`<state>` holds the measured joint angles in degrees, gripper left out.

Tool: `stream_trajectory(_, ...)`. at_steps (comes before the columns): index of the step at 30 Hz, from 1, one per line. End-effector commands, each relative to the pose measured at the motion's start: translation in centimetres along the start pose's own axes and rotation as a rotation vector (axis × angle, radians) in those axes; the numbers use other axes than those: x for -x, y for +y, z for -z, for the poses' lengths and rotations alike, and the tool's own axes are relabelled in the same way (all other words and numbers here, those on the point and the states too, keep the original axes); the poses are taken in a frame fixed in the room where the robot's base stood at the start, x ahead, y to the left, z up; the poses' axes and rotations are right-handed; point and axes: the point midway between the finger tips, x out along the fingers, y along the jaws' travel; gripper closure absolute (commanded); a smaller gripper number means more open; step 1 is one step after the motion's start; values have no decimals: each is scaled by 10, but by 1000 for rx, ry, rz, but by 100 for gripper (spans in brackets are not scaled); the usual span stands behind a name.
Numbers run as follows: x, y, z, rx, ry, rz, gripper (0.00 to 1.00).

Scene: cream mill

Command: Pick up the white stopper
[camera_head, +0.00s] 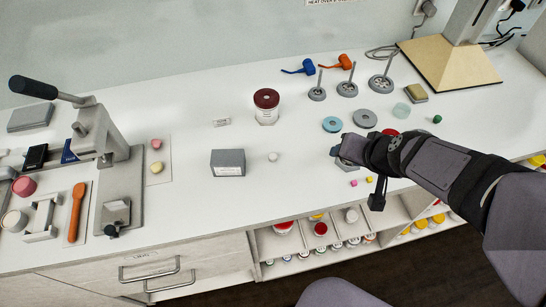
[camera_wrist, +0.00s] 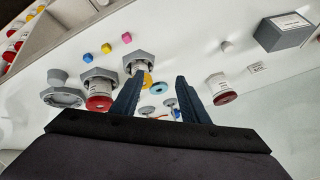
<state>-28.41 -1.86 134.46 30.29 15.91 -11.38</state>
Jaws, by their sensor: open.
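The white stopper (camera_head: 272,157) is a small rounded white piece standing alone on the white counter, just right of the grey box (camera_head: 228,163). In the wrist view it shows as a small pale knob (camera_wrist: 226,46) left of the grey box (camera_wrist: 285,31). My gripper (camera_head: 338,152) is well to the right of the stopper in the head view, over a grey hexagonal piece. In the wrist view the two dark fingers of my gripper (camera_wrist: 160,80) are apart. Nothing is held between them; a hexagonal piece shows beyond the gap.
A jar with a dark red lid (camera_head: 266,105) stands behind the stopper. A pink cube (camera_head: 354,183) and a yellow cube (camera_head: 369,179) lie beside my gripper. A lever press (camera_head: 105,140) stands at the left. The counter between stopper and gripper is clear.

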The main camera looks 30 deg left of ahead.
Motion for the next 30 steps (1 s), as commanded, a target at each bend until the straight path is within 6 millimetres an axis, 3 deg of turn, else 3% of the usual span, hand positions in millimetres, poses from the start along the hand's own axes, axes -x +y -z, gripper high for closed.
stream_trajectory(1, -14, -29, 6, 21, 47, 33, 59)
stream_trajectory(6, -40, -107, 26, 31, 236, 80, 59)
stream_trajectory(10, -52, -151, 21, 31, 358, 58, 59)
stream_trajectory(13, -56, -175, 5, 34, 440, 9, 59)
stream_trajectory(18, -50, -194, -34, 55, 549, -116, 59)
stream_trajectory(27, -25, -193, -93, 116, 657, -310, 59)
stream_trajectory(30, -40, -185, -101, 117, 659, -323, 59)
